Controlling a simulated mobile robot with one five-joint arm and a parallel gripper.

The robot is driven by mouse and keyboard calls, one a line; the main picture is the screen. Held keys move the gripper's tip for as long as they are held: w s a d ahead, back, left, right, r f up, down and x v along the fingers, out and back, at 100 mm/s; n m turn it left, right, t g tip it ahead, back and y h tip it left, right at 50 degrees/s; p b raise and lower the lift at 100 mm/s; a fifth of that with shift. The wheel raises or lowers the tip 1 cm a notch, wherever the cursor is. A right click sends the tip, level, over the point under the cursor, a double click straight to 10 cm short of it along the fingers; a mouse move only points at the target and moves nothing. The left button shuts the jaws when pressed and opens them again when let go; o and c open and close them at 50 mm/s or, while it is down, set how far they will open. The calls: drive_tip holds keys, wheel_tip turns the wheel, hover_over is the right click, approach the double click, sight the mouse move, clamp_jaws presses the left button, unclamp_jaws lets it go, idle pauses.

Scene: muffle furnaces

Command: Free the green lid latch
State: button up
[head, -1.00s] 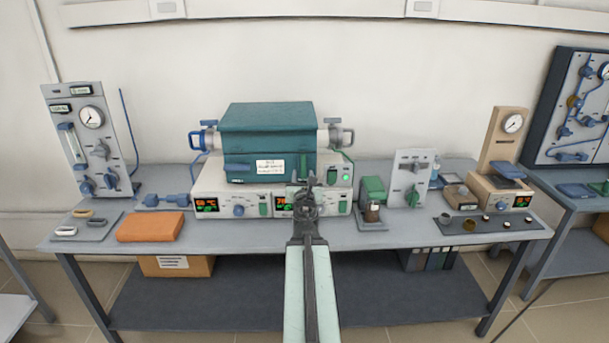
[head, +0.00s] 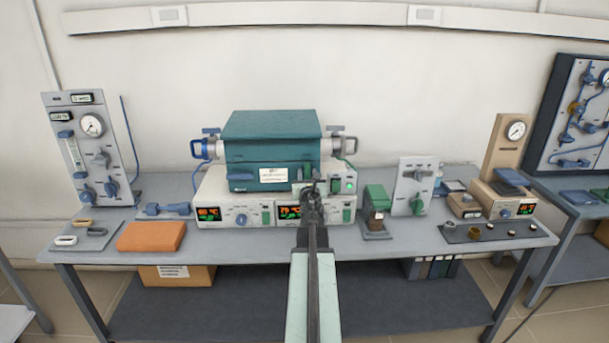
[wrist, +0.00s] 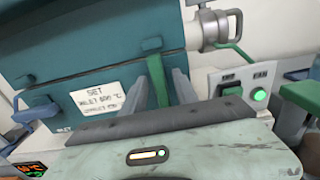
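The teal furnace (head: 272,125) stands on a pale control unit, with its lid on top. In the wrist view a green latch strip (wrist: 158,82) runs down the furnace's teal front (wrist: 70,50), right of the white label. My gripper (wrist: 160,95) has one grey finger on each side of this strip, and they look apart. I cannot tell whether either finger touches it. In the head view my gripper (head: 309,186) is in front of the furnace's lower right front and hides the latch there.
A grey side fitting (wrist: 215,28) and a lit green button (wrist: 260,95) are right of my gripper. A blue handle (wrist: 36,108) sticks out at the left. A green-topped device (head: 376,200) stands right on the bench. An orange folded cloth (head: 150,236) lies left.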

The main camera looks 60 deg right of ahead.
clamp_jaws()
drive_tip(key=shift+w, duration=0.2)
drive_tip(key=shift+s, duration=0.1)
drive_tip(key=m, duration=0.7)
drive_tip(key=shift+s+d+f+m, duration=0.1)
drive_tip(key=shift+s+f+m, duration=0.1)
drive_tip(key=shift+m, duration=0.1)
drive_tip(key=m, duration=0.6)
drive_tip(key=m+b, duration=0.1)
drive_tip(key=m, duration=0.3)
drive_tip(key=shift+s+d+f, duration=0.1)
drive_tip(key=shift+s+f, duration=0.15)
drive_tip(key=shift+f, duration=0.05)
drive_tip(key=shift+m, duration=0.3)
